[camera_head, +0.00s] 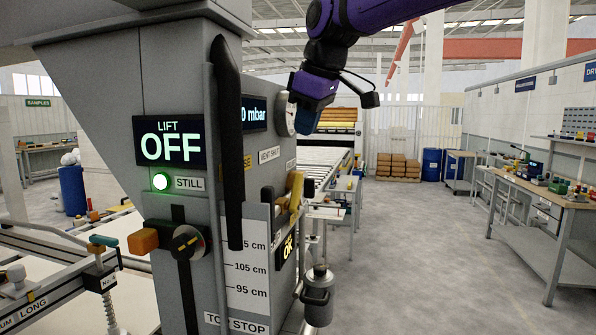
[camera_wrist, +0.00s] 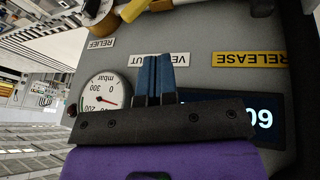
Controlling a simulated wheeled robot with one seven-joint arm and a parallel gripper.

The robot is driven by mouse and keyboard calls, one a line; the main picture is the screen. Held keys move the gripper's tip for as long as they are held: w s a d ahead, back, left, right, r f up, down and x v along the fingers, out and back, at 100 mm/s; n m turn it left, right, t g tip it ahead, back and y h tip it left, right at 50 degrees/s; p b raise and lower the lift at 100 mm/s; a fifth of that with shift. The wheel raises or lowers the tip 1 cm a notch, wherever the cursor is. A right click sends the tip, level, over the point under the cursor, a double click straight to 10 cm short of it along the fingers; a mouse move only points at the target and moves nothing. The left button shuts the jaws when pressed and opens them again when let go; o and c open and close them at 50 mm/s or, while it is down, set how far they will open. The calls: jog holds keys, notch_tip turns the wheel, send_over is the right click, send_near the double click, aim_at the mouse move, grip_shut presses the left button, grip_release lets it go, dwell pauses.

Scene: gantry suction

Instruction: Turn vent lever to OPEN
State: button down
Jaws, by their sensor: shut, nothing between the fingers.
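The grey panel carries a white label reading VENT SHUT (camera_head: 270,155); it is upside down in the wrist view (camera_wrist: 175,59), partly hidden by my fingers. Below it in the head view is a yellow handle (camera_head: 296,190), seemingly the vent lever, by a dark round part (camera_head: 267,195). In the wrist view a yellow piece (camera_wrist: 132,9) is cut off by the top edge. My gripper (camera_wrist: 154,62) has blue fingers, closed together and empty, in front of the panel by the VENT SHUT label and apart from the yellow piece.
A round mbar gauge (camera_wrist: 103,95) and a blue display (camera_wrist: 225,112) lie beside my gripper. A yellow RELEASE label (camera_wrist: 249,58) is on the panel. A long black handle (camera_head: 227,140) stands at the near corner. A grey canister (camera_head: 318,295) hangs below. Open floor lies to the right.

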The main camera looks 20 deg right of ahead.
jog(key=n, duration=0.1)
send_near(296, 184)
notch_tip(296, 184, down, 3)
jog(key=a, duration=0.3)
jog(key=shift+w+d+f, duration=0.45)
jog(key=shift+w+f, duration=0.05)
jog(key=shift+f, duration=0.1)
jog(key=shift+w+d+f, duration=0.45)
jog(key=shift+w+f, duration=0.05)
jog(key=shift+f, duration=0.15)
jog(key=shift+w+d+f, duration=0.2)
jog(key=shift+w+f, duration=0.05)
jog(key=shift+w, duration=0.05)
